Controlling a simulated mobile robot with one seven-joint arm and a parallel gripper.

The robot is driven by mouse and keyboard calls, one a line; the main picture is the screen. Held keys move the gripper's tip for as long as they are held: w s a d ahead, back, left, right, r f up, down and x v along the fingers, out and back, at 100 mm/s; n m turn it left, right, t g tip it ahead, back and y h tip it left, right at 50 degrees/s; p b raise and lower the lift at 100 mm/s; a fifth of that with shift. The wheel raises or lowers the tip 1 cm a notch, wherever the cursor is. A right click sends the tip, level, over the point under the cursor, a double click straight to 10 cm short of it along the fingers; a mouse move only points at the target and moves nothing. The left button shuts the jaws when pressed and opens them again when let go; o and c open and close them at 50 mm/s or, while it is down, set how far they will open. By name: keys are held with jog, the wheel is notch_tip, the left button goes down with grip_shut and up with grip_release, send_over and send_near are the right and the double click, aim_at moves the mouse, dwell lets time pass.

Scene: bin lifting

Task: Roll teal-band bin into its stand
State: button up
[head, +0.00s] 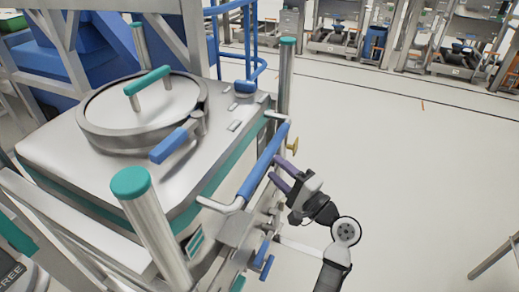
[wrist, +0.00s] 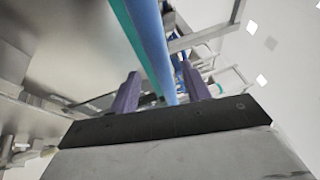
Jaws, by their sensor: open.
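The teal-band bin (head: 120,185) is a large steel box with a teal stripe near its top edge, a round lid with a teal handle, and teal-capped corner posts. A blue push bar (head: 262,163) runs along its right side. My gripper (head: 275,169) is at this bar, with its purple fingers pointing at it. In the wrist view the blue bar (wrist: 152,45) runs down between the two parted fingers of my gripper (wrist: 160,88). I cannot tell whether either finger touches the bar.
A steel frame with blue parts (head: 70,50) stands behind the bin at the left; I cannot tell whether it is the stand. A blue railing (head: 238,40) is behind the bin. The pale floor (head: 400,150) to the right is clear. Machines line the far edge.

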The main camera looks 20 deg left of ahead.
jog(key=p+x, duration=0.1)
jog(key=x, duration=0.6)
jog(key=shift+a+p, duration=0.2)
jog(key=shift+p, duration=0.2)
jog(key=shift+w+r, duration=0.1)
grip_shut()
